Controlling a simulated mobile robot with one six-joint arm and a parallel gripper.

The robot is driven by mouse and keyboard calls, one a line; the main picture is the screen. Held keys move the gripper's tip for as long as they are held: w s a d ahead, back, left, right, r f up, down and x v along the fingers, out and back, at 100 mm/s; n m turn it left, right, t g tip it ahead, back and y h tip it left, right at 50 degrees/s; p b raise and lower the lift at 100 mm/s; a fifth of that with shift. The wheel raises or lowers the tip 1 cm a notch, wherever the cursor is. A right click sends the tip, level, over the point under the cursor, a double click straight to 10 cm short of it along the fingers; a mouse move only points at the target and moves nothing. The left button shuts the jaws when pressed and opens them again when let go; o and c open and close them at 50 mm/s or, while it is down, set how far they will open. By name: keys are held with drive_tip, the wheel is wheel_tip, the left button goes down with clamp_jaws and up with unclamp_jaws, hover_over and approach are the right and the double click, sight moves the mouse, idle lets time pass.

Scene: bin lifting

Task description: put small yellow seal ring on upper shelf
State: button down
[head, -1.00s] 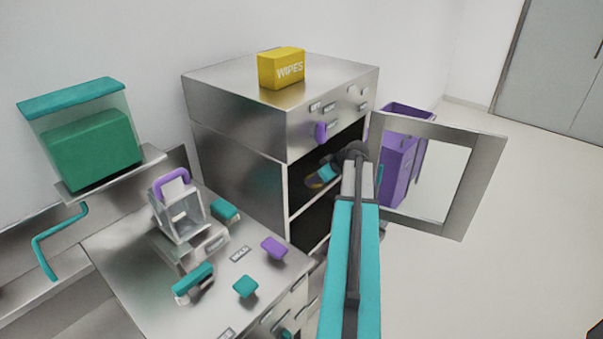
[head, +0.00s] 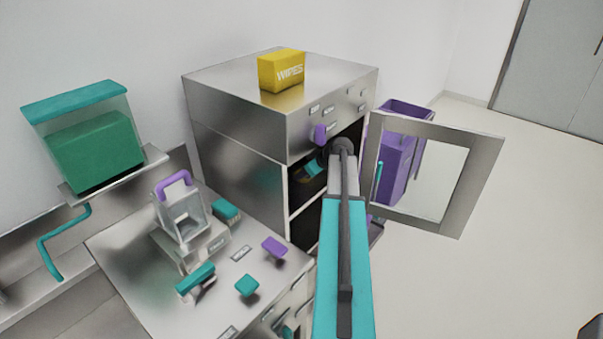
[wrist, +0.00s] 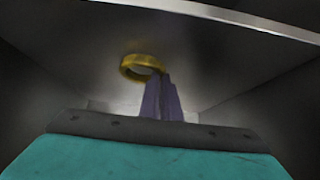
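The small yellow seal ring (wrist: 141,67) is at the tips of my gripper's purple fingers (wrist: 162,98) in the wrist view. The fingers are close together, with the ring's right edge at their tips, and the ring sticks out to the left. In the head view my gripper (head: 312,168) is inside the open steel cabinet, in the compartment above the upper shelf (head: 304,208). The ring cannot be made out clearly there. In the wrist view a grey panel lies behind the ring; I cannot tell whether the ring touches it.
The cabinet door (head: 455,185) stands open to the right of my arm. A yellow wipes box (head: 281,70) sits on the cabinet top. A steel counter (head: 125,255) with teal and purple knobs is at the left. A purple bin (head: 397,165) stands behind the door.

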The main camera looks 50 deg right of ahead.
drive_tip(key=shift+f, duration=0.25)
drive_tip(key=c, duration=2)
unclamp_jaws()
drive_tip(key=shift+r, duration=0.2)
drive_tip(key=shift+s+r+b, duration=0.3)
drive_tip(key=shift+s+r, duration=0.05)
drive_tip(key=shift+s, duration=0.15)
drive_tip(key=b+v, duration=0.2)
drive_tip(key=v, duration=0.8)
drive_tip(key=shift+s+r+b, duration=0.2)
drive_tip(key=shift+r+b, duration=0.15)
drive_tip(key=shift+b, duration=0.05)
drive_tip(key=shift+s, duration=0.1)
drive_tip(key=shift+s, duration=0.55)
